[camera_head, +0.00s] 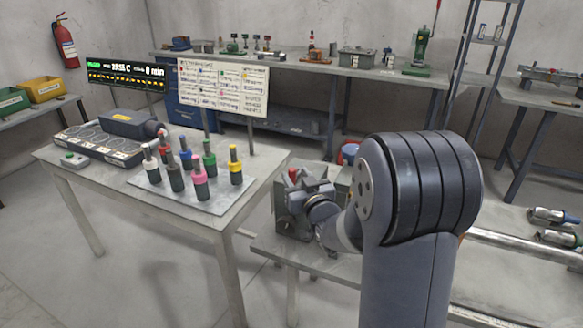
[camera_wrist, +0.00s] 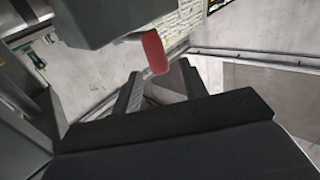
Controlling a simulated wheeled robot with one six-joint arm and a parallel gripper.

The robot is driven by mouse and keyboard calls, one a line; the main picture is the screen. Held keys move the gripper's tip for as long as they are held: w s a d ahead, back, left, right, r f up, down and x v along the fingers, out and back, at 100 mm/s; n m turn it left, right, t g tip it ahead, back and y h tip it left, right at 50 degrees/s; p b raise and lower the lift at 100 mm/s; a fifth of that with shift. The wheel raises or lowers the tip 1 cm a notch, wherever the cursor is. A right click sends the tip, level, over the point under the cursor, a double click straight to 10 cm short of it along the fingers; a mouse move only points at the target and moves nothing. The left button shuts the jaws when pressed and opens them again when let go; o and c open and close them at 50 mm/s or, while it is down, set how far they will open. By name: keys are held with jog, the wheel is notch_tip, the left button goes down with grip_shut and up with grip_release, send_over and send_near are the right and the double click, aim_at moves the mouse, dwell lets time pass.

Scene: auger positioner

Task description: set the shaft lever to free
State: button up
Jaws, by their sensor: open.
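The shaft lever shows its red grip (camera_wrist: 155,52) in the wrist view, hanging from a dark grey housing (camera_wrist: 95,22) at the upper left. In the head view the red grip (camera_head: 293,174) shows small above a grey-green upright block (camera_head: 285,212) on the low bench. My gripper (camera_wrist: 160,76) is open, with one finger to each side of the grip in the wrist picture. The grip appears just beyond the fingertips, and I see no contact. In the head view my gripper (camera_head: 312,190) is beside the lever, and my arm hides part of the bench. The lever's marked positions are not readable.
A table (camera_head: 215,222) at the left carries a plate (camera_head: 190,190) of coloured-top pegs and a dark tool with a charger-like base. A text board (camera_head: 222,86) and a lit display (camera_head: 126,75) stand behind it. Metal cylinders (camera_head: 552,216) lie at the right.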

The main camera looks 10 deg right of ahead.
aim_at(294, 173)
jog(key=shift+w+a, duration=0.15)
jog(key=shift+w, duration=0.8)
jog(key=shift+w+a, duration=0.15)
jog(key=shift+w, duration=0.75)
jog(key=shift+c, duration=0.2)
grip_shut()
